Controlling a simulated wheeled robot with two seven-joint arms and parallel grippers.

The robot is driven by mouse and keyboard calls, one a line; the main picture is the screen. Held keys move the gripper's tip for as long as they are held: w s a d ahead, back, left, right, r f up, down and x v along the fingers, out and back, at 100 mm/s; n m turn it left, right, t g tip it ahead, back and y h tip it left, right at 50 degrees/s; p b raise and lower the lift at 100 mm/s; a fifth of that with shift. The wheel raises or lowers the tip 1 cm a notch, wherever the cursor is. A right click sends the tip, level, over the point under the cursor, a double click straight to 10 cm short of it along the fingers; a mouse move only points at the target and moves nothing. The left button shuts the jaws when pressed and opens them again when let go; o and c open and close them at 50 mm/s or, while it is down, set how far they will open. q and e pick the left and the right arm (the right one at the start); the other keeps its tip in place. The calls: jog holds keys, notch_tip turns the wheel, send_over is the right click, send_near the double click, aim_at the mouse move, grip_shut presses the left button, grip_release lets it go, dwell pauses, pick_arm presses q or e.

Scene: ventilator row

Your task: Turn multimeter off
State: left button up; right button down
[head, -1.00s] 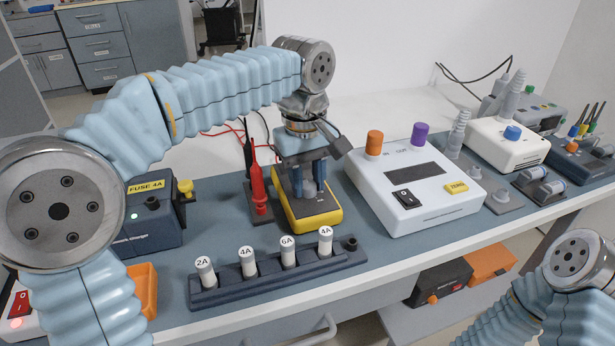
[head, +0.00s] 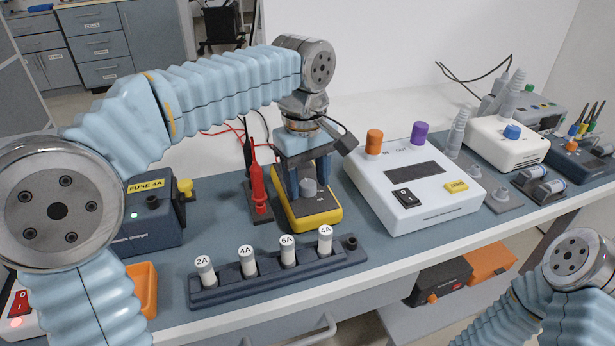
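The multimeter (head: 318,217) is a yellow and dark-grey box lying on the blue-grey bench. A grey round knob (head: 309,187) sits on its top face. My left gripper (head: 308,193) points down over the multimeter with one finger on each side of the knob. The fingers look spread, with a gap between them and the knob. The gripper body hides the multimeter's upper part, so its display is not visible. My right arm shows at the lower right, but its gripper is outside the view.
A fuse rack (head: 280,270) with several labelled fuses stands in front of the multimeter. Red and black probes (head: 258,190) stand close on its left. A white box (head: 415,190) with orange and purple knobs stands close on its right. A dark-blue fuse box (head: 150,220) is farther left.

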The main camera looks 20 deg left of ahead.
aim_at(305, 185)
pick_arm(q)
notch_tip(305, 185, up, 14)
jog(key=shift+s+a, duration=0.2)
jog(key=shift+s, duration=0.05)
dwell(0.5)
jog(key=shift+f, duration=0.1)
